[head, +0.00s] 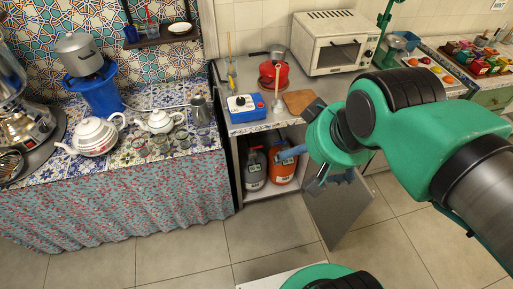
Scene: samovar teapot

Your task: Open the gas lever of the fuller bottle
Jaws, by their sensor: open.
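Two gas bottles stand side by side in the open cabinet under the counter. The left one is a grey bottle (254,172); the right one is an orange bottle (282,170). Both carry a small label, and dark parts sit on their tops. The levers and any fill marks are too small to read, so I cannot tell which bottle is fuller. My gripper (304,168) is open, in front of the cabinet and close to the orange bottle's right side. A bluish finger overlaps the orange bottle's upper part. I cannot tell whether it touches.
The open cabinet door (338,210) stands to the right, below my gripper. On the counter are a blue-and-white box (245,107), a red pot (273,72) and a toaster oven (333,42). Teapots (94,136) stand on the left table. The tiled floor (190,262) in front is clear.

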